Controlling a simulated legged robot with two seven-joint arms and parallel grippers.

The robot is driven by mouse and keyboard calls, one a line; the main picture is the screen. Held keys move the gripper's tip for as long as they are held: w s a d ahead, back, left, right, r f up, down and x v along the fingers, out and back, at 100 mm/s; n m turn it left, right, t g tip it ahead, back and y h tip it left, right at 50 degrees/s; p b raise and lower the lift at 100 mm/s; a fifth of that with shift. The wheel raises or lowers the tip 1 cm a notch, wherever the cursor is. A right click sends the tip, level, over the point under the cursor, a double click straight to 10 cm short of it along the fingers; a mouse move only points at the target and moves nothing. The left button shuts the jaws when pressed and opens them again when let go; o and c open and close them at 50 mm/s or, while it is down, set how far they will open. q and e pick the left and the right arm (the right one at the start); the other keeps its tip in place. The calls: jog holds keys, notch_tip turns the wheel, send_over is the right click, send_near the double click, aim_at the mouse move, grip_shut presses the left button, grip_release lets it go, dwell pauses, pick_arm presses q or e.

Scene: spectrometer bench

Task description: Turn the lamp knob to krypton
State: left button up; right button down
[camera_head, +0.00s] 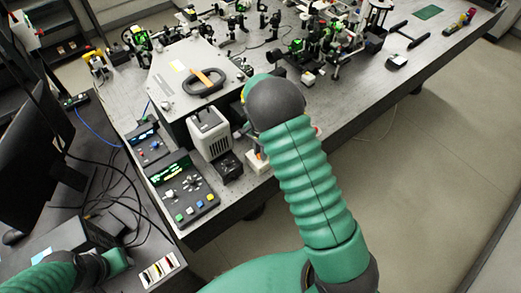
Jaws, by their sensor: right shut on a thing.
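The pale grey lamp housing (209,132) with a dark handle and vent slots stands at the front edge of the optical bench. A small black box (229,167) sits in front of it. My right arm reaches up the middle and bends over at the wrist. My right gripper (258,157) is mostly hidden behind my forearm, just right of the lamp housing, shut on what seems to be the lamp knob. The knob and its marks cannot be made out. My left gripper (117,260) is low at the left, away from the bench; its jaws are unclear.
A control box (183,190) with a green display and coloured buttons lies left of the lamp. A smaller display unit (148,142) is behind it. A grey-lidded spectrometer box (190,85) stands behind the lamp. Optics (320,45) crowd the back; a monitor (35,150) is left.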

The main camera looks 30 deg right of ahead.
aim_at(259, 154)
jog(key=shift+s+a+f+m, duration=0.2)
jog(key=shift+m, duration=0.3)
jog(key=c, duration=1.6)
grip_release()
jog(key=o, duration=0.3)
jog(key=shift+w+r, duration=0.1)
jog(key=shift+w, duration=0.1)
jog(key=shift+r, duration=0.15)
notch_tip(259, 154, up, 16)
jog(key=b, duration=0.2)
jog(key=shift+r, duration=0.25)
jog(key=shift+w, duration=0.1)
